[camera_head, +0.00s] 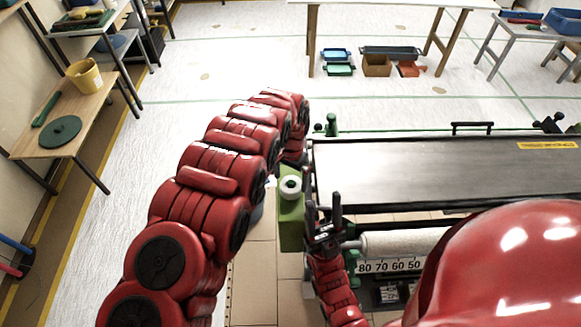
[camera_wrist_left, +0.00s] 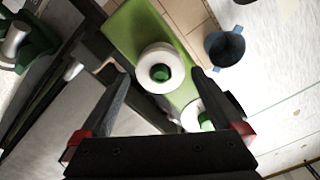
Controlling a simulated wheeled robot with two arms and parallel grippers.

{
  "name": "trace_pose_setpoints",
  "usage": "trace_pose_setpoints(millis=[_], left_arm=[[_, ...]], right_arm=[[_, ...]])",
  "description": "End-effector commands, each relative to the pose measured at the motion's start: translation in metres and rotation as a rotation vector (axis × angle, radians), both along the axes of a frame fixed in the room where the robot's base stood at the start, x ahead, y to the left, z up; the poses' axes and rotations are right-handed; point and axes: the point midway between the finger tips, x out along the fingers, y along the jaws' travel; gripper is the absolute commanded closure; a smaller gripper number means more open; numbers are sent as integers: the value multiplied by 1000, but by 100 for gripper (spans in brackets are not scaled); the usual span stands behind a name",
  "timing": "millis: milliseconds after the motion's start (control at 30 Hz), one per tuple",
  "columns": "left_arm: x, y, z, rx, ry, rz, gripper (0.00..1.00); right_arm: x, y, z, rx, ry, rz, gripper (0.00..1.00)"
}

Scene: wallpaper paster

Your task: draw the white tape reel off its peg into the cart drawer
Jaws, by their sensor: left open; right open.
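A white tape reel (camera_head: 290,187) sits on top of a green upright panel (camera_head: 291,230) in the head view. In the left wrist view the reel (camera_wrist_left: 149,62) shows a green peg (camera_wrist_left: 160,73) in its centre, with a second white reel (camera_wrist_left: 191,118) lower right. My left gripper (camera_wrist_left: 160,76) is open; the first reel shows between its fingertips, and I see no grip on it. My left arm hides most of that gripper in the head view. My right gripper (camera_head: 323,204) is open and empty, fingers up, just right of the panel. I cannot make out the cart drawer.
The pasting machine's dark bed (camera_head: 430,175) and a pale roller (camera_head: 400,243) with a number scale (camera_head: 390,266) lie to the right. A blue-grey cup (camera_wrist_left: 224,48) shows beside the panel. A wooden side table (camera_head: 75,112) stands left; open floor lies behind.

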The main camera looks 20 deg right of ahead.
Motion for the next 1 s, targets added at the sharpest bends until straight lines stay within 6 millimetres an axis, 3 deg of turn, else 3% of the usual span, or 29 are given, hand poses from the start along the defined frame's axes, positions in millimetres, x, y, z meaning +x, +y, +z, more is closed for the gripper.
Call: trace_pose_setpoints(millis=[33,300,733,1000], left_arm=[[-1,0,-5,1,1,0,0],[0,0,-31,1,-1,-1,0],[0,0,-37,-1,-2,0,0],[0,0,-37,-1,-2,0,49]], right_arm=[[0,0,8,0,0,0,50],[0,0,14,0,0,0,50],[0,0,15,0,0,0,50],[0,0,15,0,0,0,50]])
